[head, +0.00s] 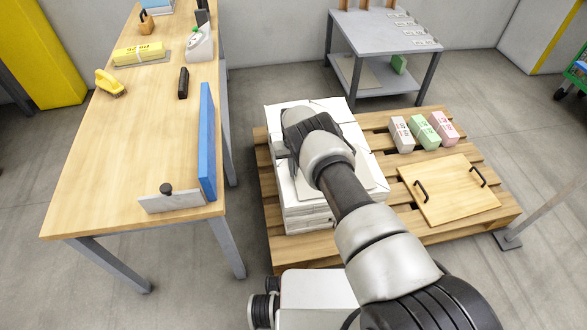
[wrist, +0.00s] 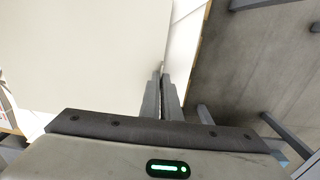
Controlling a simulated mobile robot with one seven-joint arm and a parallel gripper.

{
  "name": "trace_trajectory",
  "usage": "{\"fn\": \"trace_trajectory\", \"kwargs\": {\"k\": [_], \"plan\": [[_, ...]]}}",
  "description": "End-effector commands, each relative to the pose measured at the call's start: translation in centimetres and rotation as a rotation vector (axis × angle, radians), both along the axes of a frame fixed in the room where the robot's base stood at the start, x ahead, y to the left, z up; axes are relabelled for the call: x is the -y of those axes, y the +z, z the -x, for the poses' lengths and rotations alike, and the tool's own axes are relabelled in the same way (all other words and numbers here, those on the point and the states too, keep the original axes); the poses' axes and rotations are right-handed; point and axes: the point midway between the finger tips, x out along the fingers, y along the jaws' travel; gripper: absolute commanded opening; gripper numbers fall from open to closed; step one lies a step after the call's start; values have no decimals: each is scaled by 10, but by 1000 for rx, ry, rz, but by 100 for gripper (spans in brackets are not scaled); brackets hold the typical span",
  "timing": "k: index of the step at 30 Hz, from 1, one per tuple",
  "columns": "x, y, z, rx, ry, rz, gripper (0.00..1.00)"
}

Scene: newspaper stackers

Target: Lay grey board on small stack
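A stack of white papers (head: 306,218) stands on the wooden pallet, with a flat pale sheet or board (head: 374,189) on its top. My gripper is over this stack; my arm hides much of the top in the head view. In the wrist view my fingers (wrist: 161,82) are close together, near the straight edge of a broad pale surface (wrist: 85,50). A small light-grey plate with a black knob (head: 165,206) is at the near end of the wooden table. I cannot tell for certain which piece is the grey board.
The pallet (head: 268,205) also holds pale grey, green and pink blocks (head: 424,132) and a wooden board with two black handles (head: 445,196). A blue board (head: 207,140) stands along the wooden table's (head: 110,175) right edge. A grey shelf table (head: 380,40) is behind.

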Motion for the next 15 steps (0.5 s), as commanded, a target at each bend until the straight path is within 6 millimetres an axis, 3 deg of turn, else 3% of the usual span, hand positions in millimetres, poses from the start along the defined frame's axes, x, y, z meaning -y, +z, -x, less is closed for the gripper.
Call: {"fn": "trace_trajectory", "kwargs": {"k": [15], "plan": [[0, -6, 0, 0, 0, 0, 0]]}}
